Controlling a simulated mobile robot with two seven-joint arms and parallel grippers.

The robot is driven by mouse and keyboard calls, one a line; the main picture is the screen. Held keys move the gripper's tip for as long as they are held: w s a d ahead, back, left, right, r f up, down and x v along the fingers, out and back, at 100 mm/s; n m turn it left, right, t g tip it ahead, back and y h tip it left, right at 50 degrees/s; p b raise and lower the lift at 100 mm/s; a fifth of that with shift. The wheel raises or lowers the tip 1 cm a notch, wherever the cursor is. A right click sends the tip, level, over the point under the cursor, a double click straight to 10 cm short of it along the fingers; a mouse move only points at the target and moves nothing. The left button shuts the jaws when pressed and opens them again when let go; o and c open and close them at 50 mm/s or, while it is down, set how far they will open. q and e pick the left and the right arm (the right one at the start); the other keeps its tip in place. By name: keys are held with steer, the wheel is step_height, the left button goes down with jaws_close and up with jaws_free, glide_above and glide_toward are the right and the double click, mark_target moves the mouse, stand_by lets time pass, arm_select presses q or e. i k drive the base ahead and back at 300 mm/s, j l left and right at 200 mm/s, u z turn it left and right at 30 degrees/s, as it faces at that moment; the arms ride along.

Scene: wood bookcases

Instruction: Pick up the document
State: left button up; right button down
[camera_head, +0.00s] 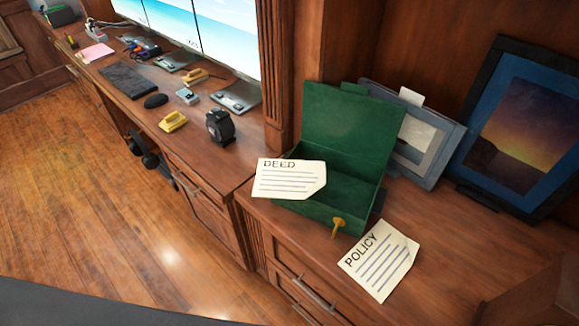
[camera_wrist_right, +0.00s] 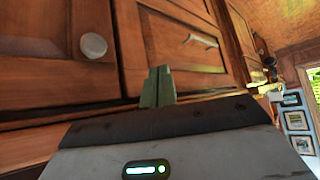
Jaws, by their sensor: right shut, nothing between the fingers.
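Two paper documents show in the head view. The one marked DEED (camera_head: 289,180) lies against the front left of an open green box (camera_head: 316,213), partly over its edge. The one marked POLICY (camera_head: 379,261) lies on the wooden cabinet top to the right of the box, close to the front edge. My right gripper (camera_wrist_right: 158,87) shows in the right wrist view, shut and empty, facing wooden cabinet doors. No document is in that view. My left gripper is in neither view.
Framed pictures (camera_head: 512,128) lean at the back of the cabinet top (camera_head: 455,238). The wooden floor (camera_head: 90,190) in front is clear.

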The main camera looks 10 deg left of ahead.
mark_target(274, 179)
steer(key=z, duration=1.65)
steer(key=k+j, duration=0.4)
steer(key=j, duration=0.1)
